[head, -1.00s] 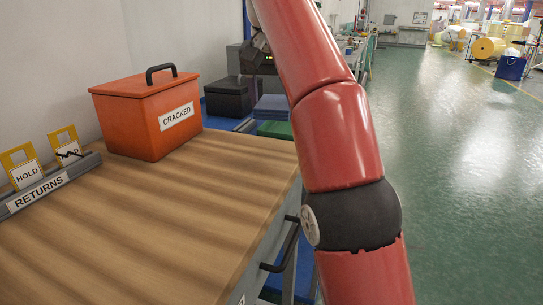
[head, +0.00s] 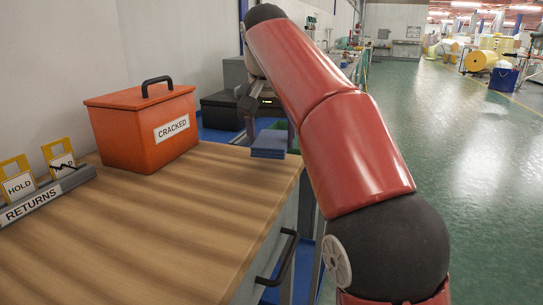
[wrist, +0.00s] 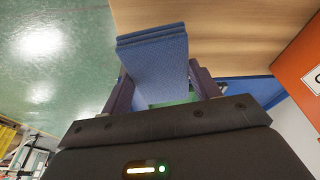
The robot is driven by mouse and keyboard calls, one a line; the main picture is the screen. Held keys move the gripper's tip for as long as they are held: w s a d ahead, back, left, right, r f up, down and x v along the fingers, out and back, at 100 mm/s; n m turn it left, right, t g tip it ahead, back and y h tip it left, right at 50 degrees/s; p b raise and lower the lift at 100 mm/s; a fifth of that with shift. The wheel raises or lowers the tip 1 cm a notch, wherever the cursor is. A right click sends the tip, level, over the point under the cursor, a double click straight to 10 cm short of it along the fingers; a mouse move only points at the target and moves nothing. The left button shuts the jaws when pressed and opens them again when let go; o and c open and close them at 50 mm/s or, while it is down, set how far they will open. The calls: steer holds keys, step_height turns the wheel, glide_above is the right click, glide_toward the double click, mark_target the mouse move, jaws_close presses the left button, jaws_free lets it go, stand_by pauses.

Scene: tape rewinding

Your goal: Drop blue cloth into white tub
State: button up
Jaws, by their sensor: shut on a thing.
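The blue cloth (head: 268,145) is a folded, layered pad at the far right corner of the wooden table in the head view. In the wrist view the cloth (wrist: 155,52) sticks out from between my two fingers. My gripper (head: 269,128) is shut on it, pointing down; it also shows in the wrist view (wrist: 165,88). I cannot tell whether the cloth touches the tabletop or hangs just above it. No white tub shows in either view.
The wooden table (head: 150,230) carries an orange CRACKED box (head: 145,128) and a grey RETURNS rack (head: 45,195) with HOLD cards. A black case (head: 224,108) stands behind the table. Open green floor (head: 460,170) lies to the right.

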mark_target(273, 142)
steer(key=shift+f+b, duration=0.5)
steer(key=shift+f, duration=1.6)
steer(key=shift+f, duration=0.15)
steer(key=o, duration=0.9)
steer(key=shift+o, duration=0.2)
steer(key=shift+f+b, duration=0.15)
steer(key=shift+b, duration=0.2)
steer(key=p+v, duration=0.2)
steer(key=v, duration=0.5)
steer(key=shift+d+r+p, duration=0.1)
steer(key=shift+r+p, duration=0.15)
steer(key=shift+p, duration=0.05)
steer(key=shift+s+r, duration=0.2)
steer(key=shift+r, duration=0.05)
